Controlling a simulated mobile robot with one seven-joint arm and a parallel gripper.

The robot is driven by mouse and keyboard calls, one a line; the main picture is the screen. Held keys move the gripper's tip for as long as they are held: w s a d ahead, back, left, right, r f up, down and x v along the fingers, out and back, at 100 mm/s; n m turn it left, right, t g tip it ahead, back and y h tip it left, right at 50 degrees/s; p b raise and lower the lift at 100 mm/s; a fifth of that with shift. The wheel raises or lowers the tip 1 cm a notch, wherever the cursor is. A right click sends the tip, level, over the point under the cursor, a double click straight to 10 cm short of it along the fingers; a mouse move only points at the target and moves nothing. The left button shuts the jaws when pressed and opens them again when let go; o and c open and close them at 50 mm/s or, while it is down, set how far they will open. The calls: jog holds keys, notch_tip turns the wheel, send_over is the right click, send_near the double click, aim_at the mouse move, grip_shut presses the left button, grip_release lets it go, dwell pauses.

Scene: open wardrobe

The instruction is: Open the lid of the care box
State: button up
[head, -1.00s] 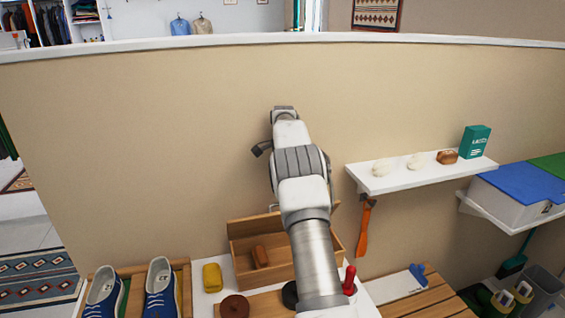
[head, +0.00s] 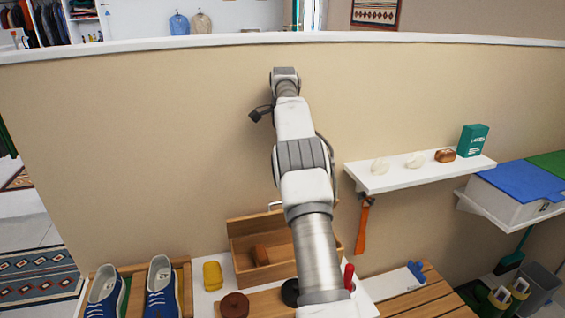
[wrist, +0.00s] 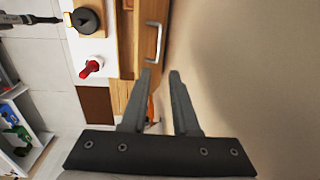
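The care box (head: 275,273) is a wooden box on the white bench top, below the wall. Its lid (head: 245,227) stands raised at the back, its metal handle (head: 275,205) at the upper edge. A brown brush (head: 260,254) shows inside, and my arm hides the box's right part. In the wrist view the handle (wrist: 153,41) is beyond the fingertips, apart from them. My gripper (wrist: 160,73) is open, with nothing between its fingers; in the head view its fingers are hidden behind my arm.
The wall is close behind the box. Right of it are a white shelf (head: 420,174) with small items, an orange shoehorn (head: 362,228) and a red-handled item (head: 348,277). A yellow sponge (head: 212,275), a round brown tin (head: 235,304) and blue shoes (head: 161,288) are left.

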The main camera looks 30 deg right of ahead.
jog(key=shift+d+f+t+b, duration=0.3)
jog(key=shift+f+b, duration=0.25)
jog(key=shift+b, duration=0.25)
grip_shut()
jog(key=s+a+f+t+h+b, duration=0.2)
jog(key=s+f+t+b, duration=0.6)
jog(key=b, duration=0.5)
jog(key=shift+g, duration=0.4)
jog(key=x, duration=0.6)
jog(key=s+f+x, duration=0.1)
jog(key=x, duration=0.2)
jog(key=shift+w+a+f, duration=0.1)
jog(key=shift+w+f, duration=0.1)
jog(key=shift+f, duration=0.05)
